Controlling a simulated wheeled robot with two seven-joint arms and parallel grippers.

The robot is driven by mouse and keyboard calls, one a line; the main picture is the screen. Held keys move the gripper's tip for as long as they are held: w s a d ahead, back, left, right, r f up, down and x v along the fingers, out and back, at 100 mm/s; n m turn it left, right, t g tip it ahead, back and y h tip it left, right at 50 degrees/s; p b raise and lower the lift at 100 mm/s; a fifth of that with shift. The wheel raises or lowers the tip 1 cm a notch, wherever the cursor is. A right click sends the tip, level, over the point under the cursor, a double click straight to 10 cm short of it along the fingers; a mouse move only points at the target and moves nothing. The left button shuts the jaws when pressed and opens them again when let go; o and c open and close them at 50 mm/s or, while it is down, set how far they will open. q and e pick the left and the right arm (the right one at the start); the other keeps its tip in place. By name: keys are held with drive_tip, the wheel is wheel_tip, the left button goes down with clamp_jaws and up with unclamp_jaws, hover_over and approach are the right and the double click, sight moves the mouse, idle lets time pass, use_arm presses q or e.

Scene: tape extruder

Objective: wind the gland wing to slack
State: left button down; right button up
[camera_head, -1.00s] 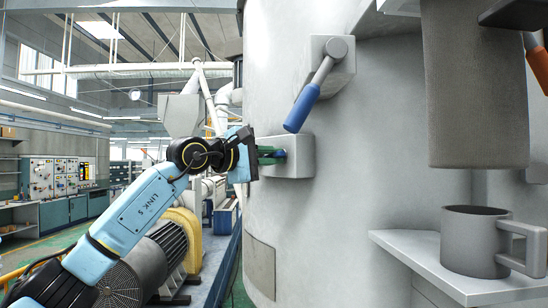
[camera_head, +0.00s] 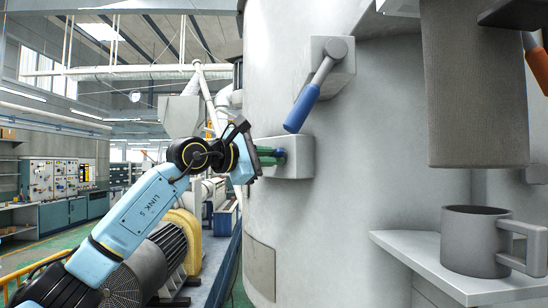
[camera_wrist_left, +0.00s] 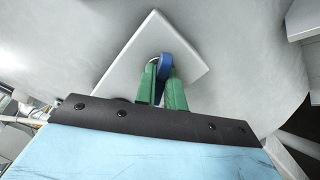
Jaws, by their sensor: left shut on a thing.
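The gland wing is a small blue piece on a pale grey square block (camera_head: 298,158) on the big grey cylinder's side. In the left wrist view the blue wing (camera_wrist_left: 165,62) sits between the two green fingers of my left gripper (camera_wrist_left: 161,84), with the block (camera_wrist_left: 125,65) behind it. In the head view my left gripper (camera_head: 271,156) reaches the block from the left, its fingers shut on the wing, which they mostly hide. My right gripper is not in view.
A lever with a blue grip (camera_head: 302,108) hangs tilted just above the block, close to my left gripper. The grey cylinder wall (camera_head: 350,200) fills the middle. A grey mug (camera_head: 473,241) stands on a shelf (camera_head: 420,255) at right. An orange handle (camera_head: 538,66) is at upper right.

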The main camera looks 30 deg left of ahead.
use_arm(q)
drive_tip(key=shift+n, duration=1.4)
drive_tip(key=shift+n, duration=0.9)
drive_tip(key=c, duration=1.4)
unclamp_jaws()
drive_tip(key=shift+o, duration=0.2)
drive_tip(key=b+v, duration=0.3)
drive_tip(key=v, duration=0.5)
drive_tip(key=shift+b, duration=0.4)
